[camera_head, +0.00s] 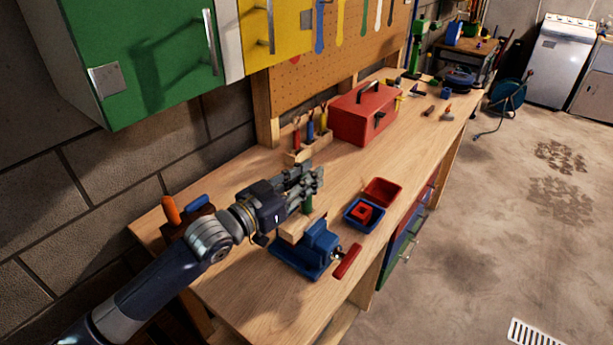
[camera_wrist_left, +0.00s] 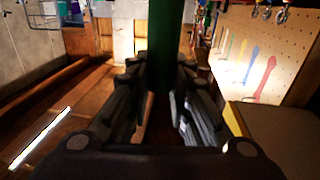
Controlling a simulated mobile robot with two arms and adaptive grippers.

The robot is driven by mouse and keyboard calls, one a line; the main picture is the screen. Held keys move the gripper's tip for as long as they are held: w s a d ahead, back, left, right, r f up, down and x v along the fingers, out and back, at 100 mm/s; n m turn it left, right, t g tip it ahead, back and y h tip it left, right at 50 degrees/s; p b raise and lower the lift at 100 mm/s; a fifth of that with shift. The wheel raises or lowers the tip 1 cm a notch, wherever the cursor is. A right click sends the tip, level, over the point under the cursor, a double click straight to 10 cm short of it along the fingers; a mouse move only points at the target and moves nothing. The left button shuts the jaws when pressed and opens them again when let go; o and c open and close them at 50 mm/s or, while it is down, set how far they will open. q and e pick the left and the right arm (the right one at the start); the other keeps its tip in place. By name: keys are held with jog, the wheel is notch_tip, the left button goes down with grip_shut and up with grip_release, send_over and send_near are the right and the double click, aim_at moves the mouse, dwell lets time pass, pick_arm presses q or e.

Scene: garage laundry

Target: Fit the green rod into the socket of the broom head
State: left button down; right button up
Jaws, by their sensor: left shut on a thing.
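My left gripper (camera_head: 312,181) is over the workbench, shut on the green rod (camera_head: 308,204). In the head view only a short piece of the rod shows below the fingers. In the left wrist view the rod (camera_wrist_left: 165,45) stands upright between the fingers (camera_wrist_left: 165,90). A pale wooden block (camera_head: 294,229), which looks like the broom head, sits at the blue vise (camera_head: 318,245) just below the gripper. The rod's lower end is close to the block; I cannot tell if it is in the socket, which is hidden. My right gripper is not in view.
Blue and red bins (camera_head: 382,191) stand right of the vise, the blue one holding a red piece. A red toolbox (camera_head: 364,113) and a wooden tool holder (camera_head: 298,156) stand farther back. The wooden bench top (camera_head: 235,291) is clear at the front.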

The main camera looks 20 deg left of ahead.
pick_arm(q)
jog(key=c, duration=1.5)
grip_release()
jog(key=shift+o, duration=0.7)
jog(key=shift+s, duration=0.15)
jog(key=v, duration=1.1)
jog(key=shift+s+a, duration=0.25)
jog(key=shift+s, duration=0.05)
